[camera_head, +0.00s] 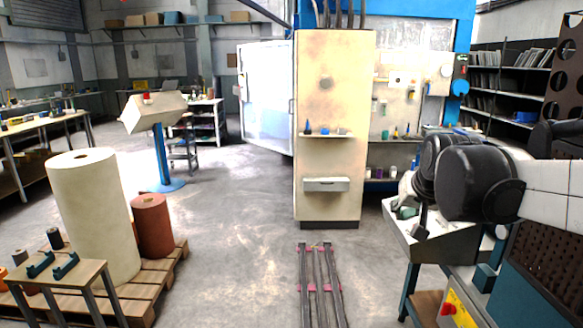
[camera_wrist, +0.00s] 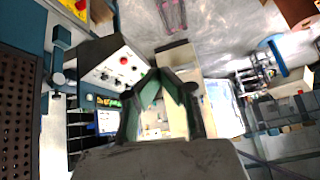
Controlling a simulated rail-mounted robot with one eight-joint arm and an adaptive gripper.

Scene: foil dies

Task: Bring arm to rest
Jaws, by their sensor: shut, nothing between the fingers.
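My gripper (camera_wrist: 160,74) shows in the wrist view, with dark fingers and green inner pads. The fingers lean together and their tips meet, with nothing held between them. In the head view my arm, with black joints and white links, reaches in from the right above a machine bench. The gripper itself cannot be made out clearly there.
A grey machine control panel (camera_wrist: 118,68) with a red button lies left of my fingers in the wrist view. A cream cabinet (camera_head: 335,110) stands ahead. A white roll (camera_head: 92,215) and a red-brown roll (camera_head: 153,225) stand on a pallet at left.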

